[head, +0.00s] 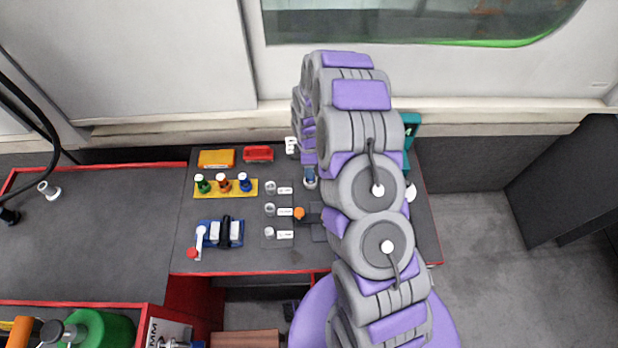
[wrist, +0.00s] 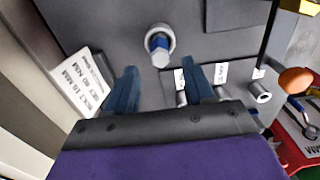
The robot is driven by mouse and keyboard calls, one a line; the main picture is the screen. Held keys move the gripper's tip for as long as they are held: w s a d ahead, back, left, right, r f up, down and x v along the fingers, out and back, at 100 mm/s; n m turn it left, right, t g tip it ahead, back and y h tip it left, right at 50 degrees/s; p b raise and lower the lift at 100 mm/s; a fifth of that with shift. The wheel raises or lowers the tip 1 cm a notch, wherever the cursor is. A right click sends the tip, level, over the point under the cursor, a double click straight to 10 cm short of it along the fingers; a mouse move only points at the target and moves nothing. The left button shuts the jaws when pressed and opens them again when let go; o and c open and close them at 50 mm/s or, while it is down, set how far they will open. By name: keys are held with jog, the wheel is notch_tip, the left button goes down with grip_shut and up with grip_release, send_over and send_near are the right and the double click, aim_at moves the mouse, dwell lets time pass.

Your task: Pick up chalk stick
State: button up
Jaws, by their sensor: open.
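A short stick with a pale hexagonal end and a blue band (wrist: 159,48) stands in a round grey ring holder on the dark bench. I take it for the chalk stick, but cannot be sure. In the head view a blue piece in a pale ring (head: 310,178), probably the same one, shows beside my arm. My gripper (wrist: 159,80) is open and empty, with its two dark blue fingers apart. The stick shows beyond the fingertips, between their lines, and no finger touches it. In the head view my arm hides most of the gripper.
Several small metal cylinders with white labels (head: 285,190) stand left of my arm. An orange knob (head: 299,213) rises near them. A yellow rack (head: 226,188) holds colored pegs. A blue tray (head: 220,233) lies in front. A white label plate (wrist: 88,82) is left of the fingers.

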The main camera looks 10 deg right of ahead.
jog(key=shift+d+f, duration=0.25)
jog(key=shift+f, duration=0.3)
notch_tip(320, 180, down, 5)
jog(key=shift+s+a+r+b, duration=0.1)
jog(key=shift+a+b, duration=0.05)
jog(key=shift+b, duration=0.25)
jog(key=shift+a, duration=0.15)
jog(key=shift+r, duration=0.1)
grip_shut()
